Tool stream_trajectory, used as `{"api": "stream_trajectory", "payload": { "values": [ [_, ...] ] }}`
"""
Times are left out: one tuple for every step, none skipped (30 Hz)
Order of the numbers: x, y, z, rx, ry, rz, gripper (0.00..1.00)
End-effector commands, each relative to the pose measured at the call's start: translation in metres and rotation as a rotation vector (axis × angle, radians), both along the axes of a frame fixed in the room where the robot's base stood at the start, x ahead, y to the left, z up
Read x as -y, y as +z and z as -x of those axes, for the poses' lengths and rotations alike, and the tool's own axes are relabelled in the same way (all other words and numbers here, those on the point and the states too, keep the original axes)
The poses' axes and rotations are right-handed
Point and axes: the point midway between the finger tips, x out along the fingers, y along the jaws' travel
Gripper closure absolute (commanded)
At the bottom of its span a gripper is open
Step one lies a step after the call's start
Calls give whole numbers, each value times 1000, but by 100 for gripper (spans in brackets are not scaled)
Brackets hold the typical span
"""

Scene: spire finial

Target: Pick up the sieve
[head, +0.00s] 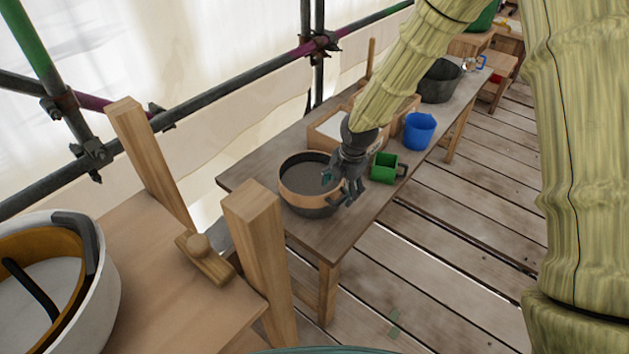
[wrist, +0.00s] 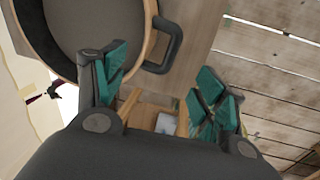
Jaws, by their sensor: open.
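The sieve (head: 300,176) is a round, shallow pan with a tan rim and a dark grey bottom, on the near end of the long wooden table (head: 262,213). In the wrist view the sieve (wrist: 92,25) fills the upper left, with a dark loop handle (wrist: 174,47) on its right side. My gripper (head: 338,188) is open and empty, over the right side of the sieve in the head view. In the wrist view its teal-padded fingers (wrist: 164,80) are spread below the handle, one overlapping the sieve's edge. The exact height above the sieve is unclear.
A green box-shaped container (head: 384,167) stands just right of my gripper. A blue bucket (head: 419,131), a wooden crate (head: 328,128) and a dark bucket (head: 440,82) stand farther along. A wooden post (head: 258,245) rises by the nearer table. Plank floor lies clear at right.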

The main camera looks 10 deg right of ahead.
Motion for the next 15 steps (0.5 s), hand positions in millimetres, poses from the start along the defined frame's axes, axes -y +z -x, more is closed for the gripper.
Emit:
{"api": "stream_trajectory", "payload": {
  "values": [
    [-1,-5,-3,-5,1,-1,29],
    [-1,-7,-4,-6,1,-1,29],
    [-1,-10,-5,-8,1,0,29],
    [-1,-12,-6,-9,1,0,29],
    [0,-15,-6,-11,1,0,29],
    [0,-18,-7,-10,1,1,29],
    [1,-21,-7,-9,1,1,29],
    [1,-23,-7,-9,1,1,29],
    [2,-27,-7,-8,1,0,29],
    [2,-29,-8,-7,1,1,29],
    [2,-32,-8,-8,1,0,29],
    [2,-38,-9,-8,1,0,29],
    [1,-41,-10,-9,1,0,29],
    [1,-44,-11,-8,1,0,29],
    [1,-48,-12,-8,1,-1,29]
  ]
}}
